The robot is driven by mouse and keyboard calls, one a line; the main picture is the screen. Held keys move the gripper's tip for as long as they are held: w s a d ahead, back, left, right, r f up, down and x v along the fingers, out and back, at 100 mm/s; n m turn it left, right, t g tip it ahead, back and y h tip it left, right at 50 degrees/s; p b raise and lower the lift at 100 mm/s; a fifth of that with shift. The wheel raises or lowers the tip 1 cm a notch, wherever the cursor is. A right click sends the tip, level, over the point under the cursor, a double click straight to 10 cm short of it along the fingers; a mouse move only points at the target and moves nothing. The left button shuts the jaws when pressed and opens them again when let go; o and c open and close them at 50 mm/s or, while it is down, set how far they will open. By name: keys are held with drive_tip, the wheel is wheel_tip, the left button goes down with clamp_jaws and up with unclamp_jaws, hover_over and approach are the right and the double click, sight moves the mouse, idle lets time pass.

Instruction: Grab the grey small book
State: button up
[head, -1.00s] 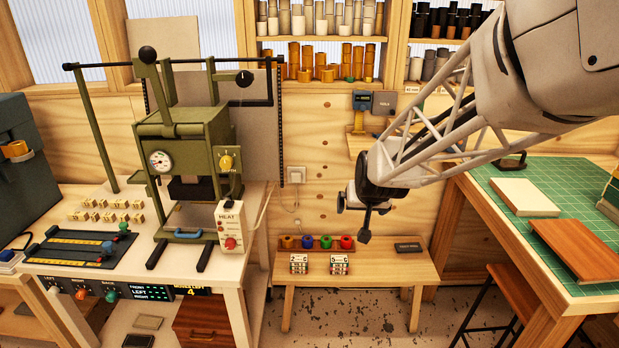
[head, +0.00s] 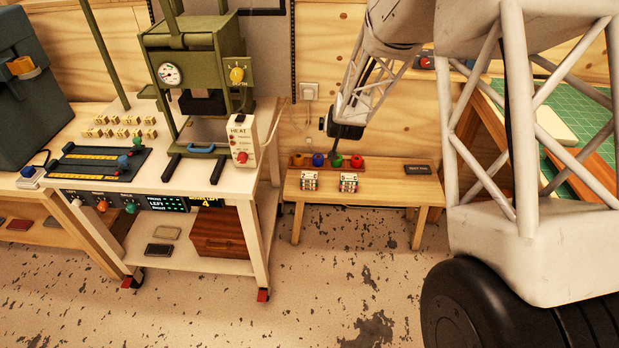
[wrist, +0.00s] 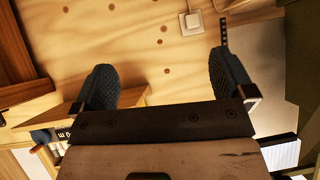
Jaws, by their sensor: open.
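Two small flat book-like things lie on the lower shelf of the press cart in the head view. One is pale grey-tan (head: 167,232), and a darker grey one (head: 159,249) lies just in front of it. A dark flat thing (head: 19,224) also lies on the low shelf at far left. I cannot tell which is the grey small book. My gripper (head: 338,135) is near the low bench, well right of the cart, partly hidden by my arm. In the wrist view my gripper (wrist: 166,82) has its fingers wide apart with nothing between them.
The cart top (head: 95,165) is above the shelf, and a cart leg (head: 255,250) stands at its right front. A brown wooden box (head: 222,233) sits beside the flat things. The low bench (head: 375,190) holds coloured pots. The floor (head: 320,290) in front is clear.

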drive_tip(key=w+a+f+t, duration=0.1)
drive_tip(key=w+a+f, duration=0.15)
drive_tip(key=f, duration=0.25)
drive_tip(key=w+a+f, duration=0.1)
drive_tip(key=w+f, duration=0.2)
drive_tip(key=f, duration=0.2)
drive_tip(key=t+h, duration=0.1)
drive_tip(key=t, duration=0.3)
approach(309, 176)
drive_tip(key=shift+x, duration=0.95)
drive_tip(key=shift+d+f, duration=0.15)
drive_tip(key=shift+x, duration=1.25)
drive_tip(key=shift+w, duration=0.1)
drive_tip(key=shift+x, duration=2.5)
